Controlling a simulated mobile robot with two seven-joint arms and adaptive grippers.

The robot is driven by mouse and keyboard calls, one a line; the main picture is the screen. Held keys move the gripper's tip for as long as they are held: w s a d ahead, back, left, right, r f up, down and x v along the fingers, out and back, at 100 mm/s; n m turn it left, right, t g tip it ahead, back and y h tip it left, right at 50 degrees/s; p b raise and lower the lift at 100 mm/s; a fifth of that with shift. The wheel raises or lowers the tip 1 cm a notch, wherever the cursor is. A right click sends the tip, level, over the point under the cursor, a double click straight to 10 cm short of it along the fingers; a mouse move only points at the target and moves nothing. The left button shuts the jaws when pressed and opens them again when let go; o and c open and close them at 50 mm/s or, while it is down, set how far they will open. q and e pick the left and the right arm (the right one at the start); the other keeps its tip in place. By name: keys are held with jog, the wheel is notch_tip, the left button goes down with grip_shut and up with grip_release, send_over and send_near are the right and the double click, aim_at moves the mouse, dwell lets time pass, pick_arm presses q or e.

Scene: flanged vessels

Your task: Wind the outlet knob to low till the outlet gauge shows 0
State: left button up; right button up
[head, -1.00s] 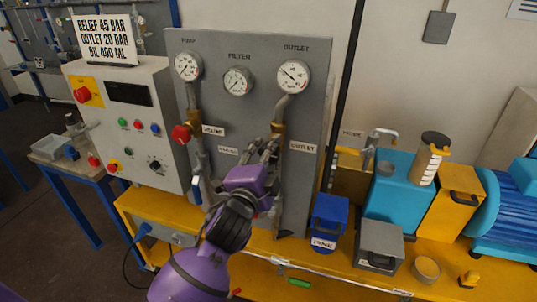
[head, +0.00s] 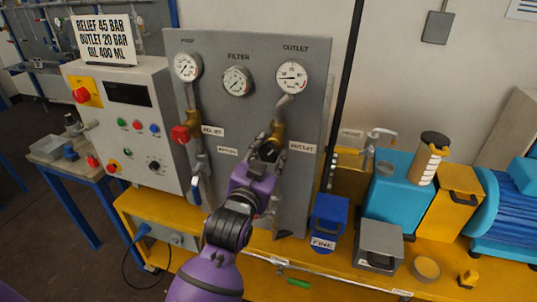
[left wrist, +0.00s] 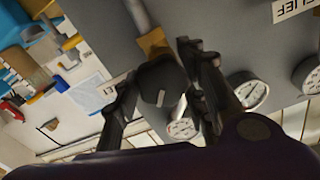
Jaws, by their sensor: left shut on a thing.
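The outlet gauge (head: 291,75) is a round white dial at the upper right of the grey panel (head: 240,120). Its needle points roughly left; the exact figure is too small to read. Below it, a pipe leads to a brass valve (head: 277,130) beside the OUTLET label. My left gripper (head: 268,152) is at this valve, shut on the black outlet knob (left wrist: 162,84). In the left wrist view, the knob sits between the two dark fingers and has a pale mark on its face. The outlet gauge (left wrist: 183,128) is partly behind the fingers there. My right gripper is not in view.
The red relief knob (head: 180,134) and a blue-handled valve (head: 196,190) are left of my arm. The pump gauge (head: 187,66) and filter gauge (head: 237,81) are above. A blue bin (head: 328,217) and grey box (head: 379,244) stand on the yellow bench to the right.

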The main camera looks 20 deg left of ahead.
pick_arm(q)
jog(key=n, duration=0.4)
jog(key=shift+d+f, duration=0.15)
jog(key=shift+d, duration=0.05)
jog(key=shift+r+n, duration=0.2)
jog(key=shift+n, duration=1.5)
jog(key=shift+r, duration=0.15)
jog(key=o, duration=1.1)
jog(key=shift+c, duration=0.2)
